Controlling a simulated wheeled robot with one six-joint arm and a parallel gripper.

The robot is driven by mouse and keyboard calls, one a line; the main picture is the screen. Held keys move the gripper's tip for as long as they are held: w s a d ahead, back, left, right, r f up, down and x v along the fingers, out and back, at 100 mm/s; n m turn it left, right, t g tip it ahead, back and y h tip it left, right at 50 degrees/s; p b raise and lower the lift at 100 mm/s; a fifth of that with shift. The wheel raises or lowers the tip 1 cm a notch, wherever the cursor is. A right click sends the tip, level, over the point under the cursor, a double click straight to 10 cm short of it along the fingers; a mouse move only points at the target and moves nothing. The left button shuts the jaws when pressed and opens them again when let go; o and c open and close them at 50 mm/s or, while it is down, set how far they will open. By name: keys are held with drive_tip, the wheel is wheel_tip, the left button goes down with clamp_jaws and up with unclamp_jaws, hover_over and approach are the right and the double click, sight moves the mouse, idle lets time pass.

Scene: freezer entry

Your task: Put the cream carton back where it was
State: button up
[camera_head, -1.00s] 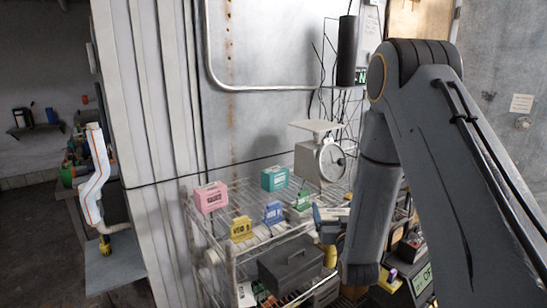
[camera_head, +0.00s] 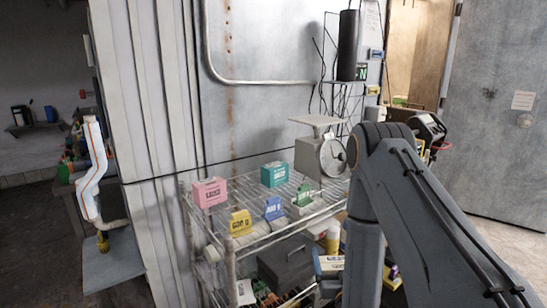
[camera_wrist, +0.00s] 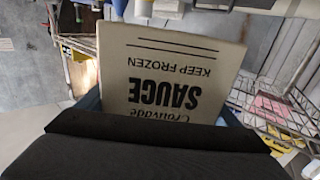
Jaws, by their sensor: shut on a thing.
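The cream carton (camera_wrist: 180,68) fills the middle of the wrist view, its dark lettering "SAUCE" and "KEEP FROZEN" upside down. My gripper (camera_wrist: 158,108) is shut on it, with blue finger parts at its left and right edges. A dark part of my gripper hides the carton's near end. In the head view my arm covers most of the gripper area. A pale, blue-edged shape low beside my arm may be the held carton, but I cannot tell. A pink carton (camera_head: 210,193) and a teal carton (camera_head: 274,174) stand on the wire rack's top shelf (camera_head: 250,208).
Yellow (camera_head: 241,223), blue (camera_head: 273,208) and green (camera_head: 304,195) label cards stand along the top shelf's front. A grey scale (camera_head: 320,155) stands at its back right. A dark grey box (camera_head: 286,262) sits lower down. Bare wire shows between the pink and teal cartons.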

drive_tip(key=shift+s+f, duration=0.75)
drive_tip(key=shift+f, duration=0.05)
drive_tip(key=s, duration=0.1)
drive_tip(key=s+r, duration=0.1)
drive_tip(key=s, duration=0.1)
drive_tip(key=s+r, duration=0.1)
drive_tip(key=s, duration=0.1)
drive_tip(key=shift+r, duration=0.15)
drive_tip(key=shift+s, duration=0.1)
